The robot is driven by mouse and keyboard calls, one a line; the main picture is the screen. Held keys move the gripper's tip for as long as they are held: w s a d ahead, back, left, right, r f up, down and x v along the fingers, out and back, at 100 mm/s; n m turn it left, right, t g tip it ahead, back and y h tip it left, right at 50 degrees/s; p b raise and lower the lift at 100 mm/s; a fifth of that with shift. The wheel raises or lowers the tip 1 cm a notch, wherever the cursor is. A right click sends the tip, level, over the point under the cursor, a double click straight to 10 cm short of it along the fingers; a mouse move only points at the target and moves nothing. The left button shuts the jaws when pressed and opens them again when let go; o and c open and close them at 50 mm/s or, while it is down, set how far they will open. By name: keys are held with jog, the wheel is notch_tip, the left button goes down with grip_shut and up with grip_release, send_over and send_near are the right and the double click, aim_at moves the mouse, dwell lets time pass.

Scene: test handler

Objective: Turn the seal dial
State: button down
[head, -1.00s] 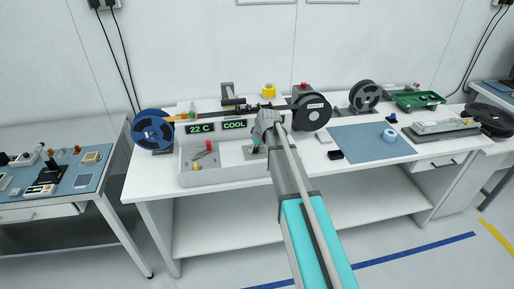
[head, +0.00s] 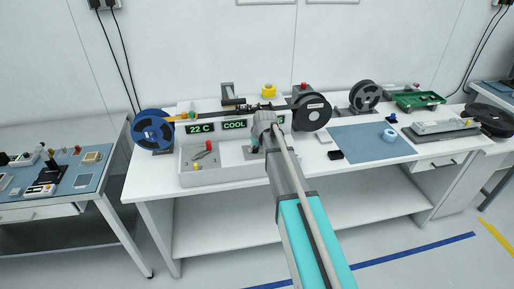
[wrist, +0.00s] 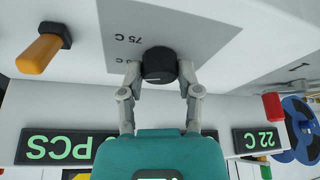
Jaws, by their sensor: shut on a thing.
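The seal dial (wrist: 158,65) is a round black knob on a grey plate (wrist: 185,28) in the wrist view. The plate appears upside down, with a "75 C" mark beside the dial and another mark partly hidden by a finger. My gripper (wrist: 160,70) has one finger on each side of the dial and is shut on it. In the head view my gripper (head: 264,122) is at the front of the white test handler (head: 228,172), and my wrist hides the dial there.
An orange-handled lever (wrist: 40,53) stands beside the plate in the wrist view. A red-tipped handle (head: 208,145) stands in the handler's tray. A blue reel (head: 153,130) and a dark reel (head: 312,111) flank the handler. A blue mat (head: 370,143) lies to the right.

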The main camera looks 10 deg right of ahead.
jog(key=m+h, duration=0.1)
jog(key=m, duration=0.4)
jog(key=shift+a+h, duration=0.15)
jog(key=shift+h, duration=0.25)
jog(key=m+h, duration=0.1)
jog(key=m, duration=0.3)
jog(key=shift+w+m+h, duration=0.1)
jog(key=shift+m+h, duration=0.3)
jog(key=shift+c, duration=1.5)
grip_release()
jog(key=shift+g, duration=0.3)
